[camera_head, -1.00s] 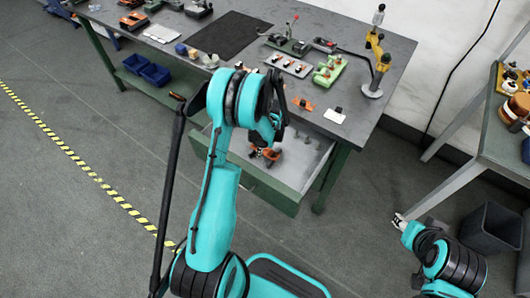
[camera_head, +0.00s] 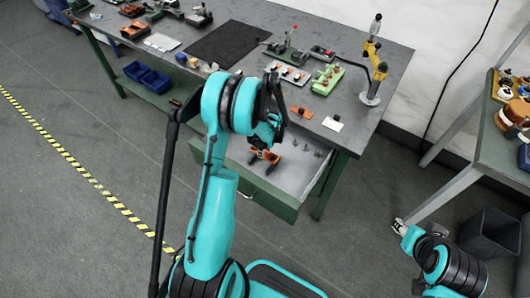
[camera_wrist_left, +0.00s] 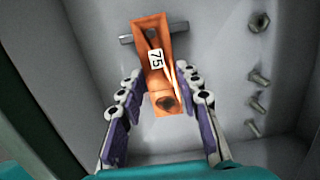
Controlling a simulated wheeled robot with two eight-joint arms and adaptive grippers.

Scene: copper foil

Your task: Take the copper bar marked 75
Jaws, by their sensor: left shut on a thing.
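The copper bar marked 75 (camera_wrist_left: 157,58) is orange with a white label and a round hole at its near end. It shows in the left wrist view inside a grey drawer, lying across a dark metal piece. In the head view it shows as a small orange shape (camera_head: 264,158) below my left wrist. My left gripper (camera_wrist_left: 160,88) has one finger on each side of the bar and is shut on it. My right gripper (camera_head: 400,227) is low at the right, away from the table; its fingers are too small to judge.
The open drawer (camera_head: 287,203) sticks out under the dark workbench (camera_head: 345,58). Copper pieces, a green fixture (camera_head: 327,80) and a yellow stand (camera_head: 375,70) are on the bench. A black bin (camera_head: 488,235) stands right.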

